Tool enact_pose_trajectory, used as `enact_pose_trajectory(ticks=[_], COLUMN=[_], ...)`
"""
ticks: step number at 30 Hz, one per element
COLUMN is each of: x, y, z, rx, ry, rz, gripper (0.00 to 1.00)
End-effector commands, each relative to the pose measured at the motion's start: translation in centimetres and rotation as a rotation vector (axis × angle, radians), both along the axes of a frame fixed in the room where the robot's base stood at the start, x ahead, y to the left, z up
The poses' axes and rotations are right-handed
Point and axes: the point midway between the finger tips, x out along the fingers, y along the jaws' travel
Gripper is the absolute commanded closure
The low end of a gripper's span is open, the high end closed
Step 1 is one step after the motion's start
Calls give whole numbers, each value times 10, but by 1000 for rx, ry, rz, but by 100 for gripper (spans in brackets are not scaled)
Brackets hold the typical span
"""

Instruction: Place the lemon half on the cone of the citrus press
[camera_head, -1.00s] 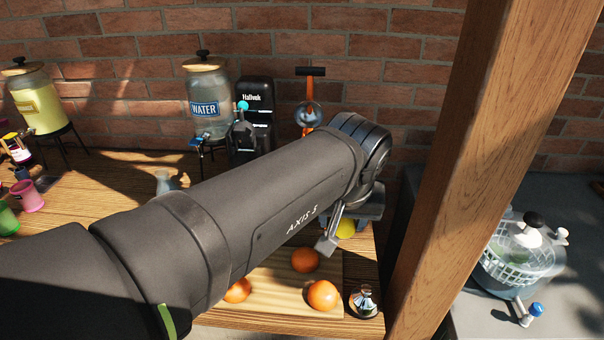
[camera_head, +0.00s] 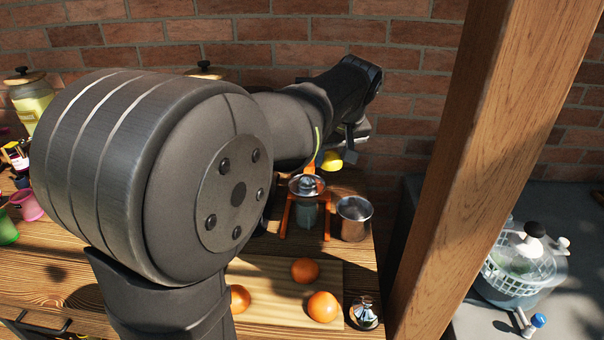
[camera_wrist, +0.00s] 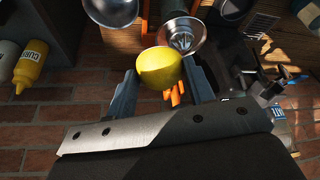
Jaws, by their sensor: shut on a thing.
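The yellow lemon half (camera_wrist: 160,68) is between the two fingers of my gripper (camera_wrist: 160,75) in the wrist view, with its rounded side showing. In the head view the lemon half (camera_head: 332,160) and my gripper (camera_head: 343,156) are raised above the table, behind and right of the citrus press. The citrus press (camera_head: 294,215) has an orange frame.
A metal cup (camera_head: 353,218) stands close right of the press. Oranges (camera_head: 305,270) lie on a cutting board (camera_head: 270,273) in front, with a small metal-topped item (camera_head: 364,314) beside it. A wooden post (camera_head: 480,170) rises at right. The brick wall (camera_head: 430,75) is close behind.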

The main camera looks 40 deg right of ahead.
Motion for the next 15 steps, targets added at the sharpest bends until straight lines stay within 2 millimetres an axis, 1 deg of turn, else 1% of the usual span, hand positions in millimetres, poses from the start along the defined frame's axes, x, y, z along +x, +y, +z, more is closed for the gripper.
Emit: enact_pose_trajectory(ticks=[1, 6, 10, 15], x=[13, 49, 65, 71], y=[3, 7, 9, 10], z=[-8, -30, -40, -47], rx=[2, 2, 1, 1], ry=[1, 1, 1, 1], rz=[6, 4, 1, -2], gripper=[74, 74, 74, 74])
